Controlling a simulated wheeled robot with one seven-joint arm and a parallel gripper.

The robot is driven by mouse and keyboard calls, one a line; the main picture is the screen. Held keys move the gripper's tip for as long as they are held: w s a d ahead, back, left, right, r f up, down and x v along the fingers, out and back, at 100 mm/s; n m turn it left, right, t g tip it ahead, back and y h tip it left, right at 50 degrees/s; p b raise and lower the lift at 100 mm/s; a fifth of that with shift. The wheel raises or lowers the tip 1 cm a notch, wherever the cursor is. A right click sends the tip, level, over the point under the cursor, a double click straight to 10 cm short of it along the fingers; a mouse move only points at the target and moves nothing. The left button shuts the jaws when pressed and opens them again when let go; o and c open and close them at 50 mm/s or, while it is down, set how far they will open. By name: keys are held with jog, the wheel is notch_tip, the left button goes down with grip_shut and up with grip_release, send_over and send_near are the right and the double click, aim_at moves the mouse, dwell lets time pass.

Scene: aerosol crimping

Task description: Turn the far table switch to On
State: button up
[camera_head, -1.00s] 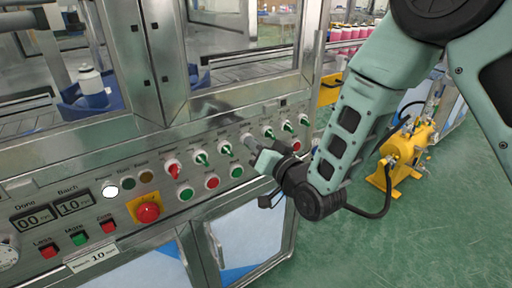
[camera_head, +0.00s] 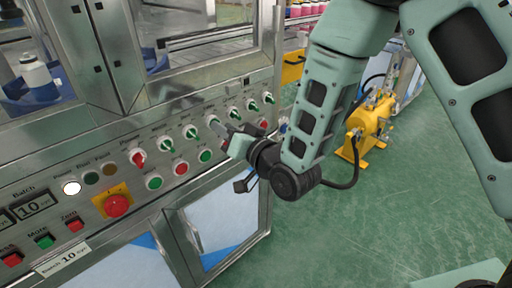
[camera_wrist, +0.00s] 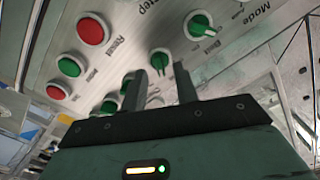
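A green switch (camera_wrist: 160,61) shows in the gap between the fingertips; contact cannot be told. Another green switch (camera_wrist: 199,26) is up and to the right.
Red and green push buttons (camera_head: 180,168) lie below the switches, close to my gripper. A red emergency button (camera_head: 117,205) on a yellow plate is at lower left. A yellow machine (camera_head: 368,125) stands on the green floor at right. Open floor lies in front.

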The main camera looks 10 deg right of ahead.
jog(key=p+v, duration=1.3)
jog(key=v, duration=0.2)
jog(key=shift+s+d, duration=0.2)
dwell(0.3)
dwell(0.5)
